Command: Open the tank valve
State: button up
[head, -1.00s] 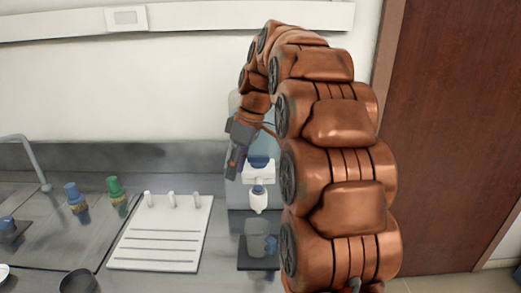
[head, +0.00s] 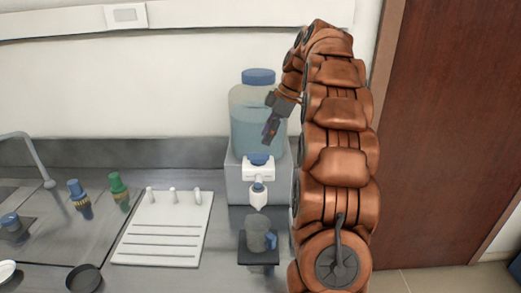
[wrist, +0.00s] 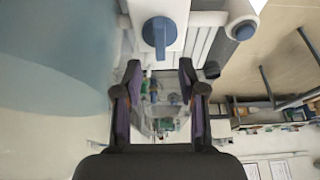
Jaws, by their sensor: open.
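The tank (head: 258,113) is a translucent bluish container with a blue lid. It stands on a grey block. Its white valve (head: 258,173) with a blue handle (head: 259,159) is on the front, and a white spout points down below it. In the wrist view the blue handle (wrist: 159,33) lies at the top, beyond my fingertips, and the tank wall (wrist: 50,70) fills the left. My gripper (head: 268,140) is in front of the tank, just above and right of the valve, apart from it. In the wrist view my gripper (wrist: 159,72) has its fingers spread and empty.
A clear cup (head: 257,236) with a blue part stands on a black base (head: 257,256) under the spout. A white rack (head: 163,230) with pegs lies to the left. Blue-capped (head: 77,195) and green-capped (head: 117,188) bottles stand further left. A brown door (head: 440,130) is at right.

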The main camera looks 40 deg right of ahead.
aim_at(259, 154)
jog(key=shift+p+x, duration=1.1)
jog(key=shift+x, duration=2.15)
jog(key=shift+c, duration=0.4)
grip_shut()
